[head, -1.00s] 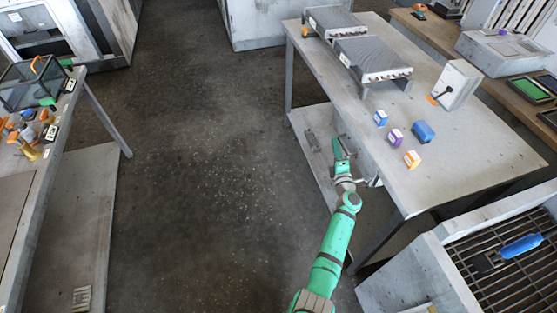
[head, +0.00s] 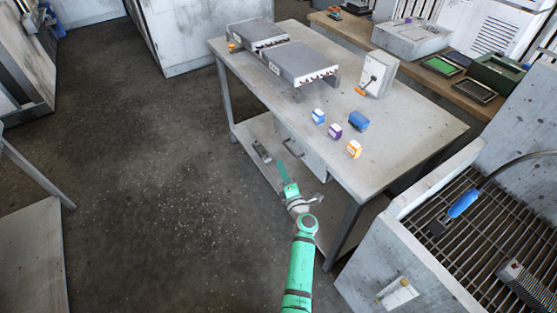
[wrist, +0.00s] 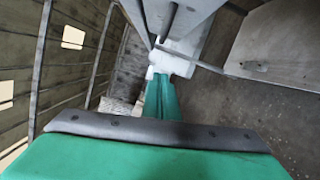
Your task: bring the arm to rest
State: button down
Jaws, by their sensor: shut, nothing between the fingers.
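My green and grey arm (head: 301,264) reaches forward from the bottom of the head view. My gripper (head: 281,166) points away from me, low beside the near long edge of the grey metal table (head: 405,143). It is shut and holds nothing. In the wrist view the green fingers (wrist: 160,98) lie together in the middle, with pale grey surfaces around and beyond them. I cannot tell the exact gap between the gripper and the table's lower shelf.
On the table stand small blue, purple and orange boxes (head: 354,149), a blue block (head: 359,121), a white-grey box (head: 379,73) and grey ribbed units (head: 303,64). A grated bin (head: 412,283) with a blue-handled tool (head: 463,204) is at right. Floor (head: 160,190) is open at left.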

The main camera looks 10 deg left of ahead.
jog(key=s+d+f+m+t+h, duration=0.1)
jog(key=s+d+m+h, duration=0.2)
jog(key=s+m, duration=0.85)
jog(key=s+d+m+t+h, duration=0.2)
jog(key=s+d+m+h, duration=0.15)
jog(key=s, duration=1.75)
jog(key=s+d+r+m+g+h, duration=0.1)
jog(key=s+d+r+m, duration=0.1)
jog(key=s, duration=0.5)
jog(key=s+d+r+m+g+h, duration=0.1)
jog(key=s+d+r+m, duration=0.2)
jog(key=s+r+m, duration=0.2)
jog(key=s+d+r+m+g+h, duration=0.1)
jog(key=s+d+r+m, duration=0.2)
jog(key=s, duration=0.7)
jog(key=shift+s+d+r+m, duration=0.15)
jog(key=shift+s+d+m, duration=0.1)
jog(key=shift+m, duration=0.55)
jog(key=shift+w, duration=0.15)
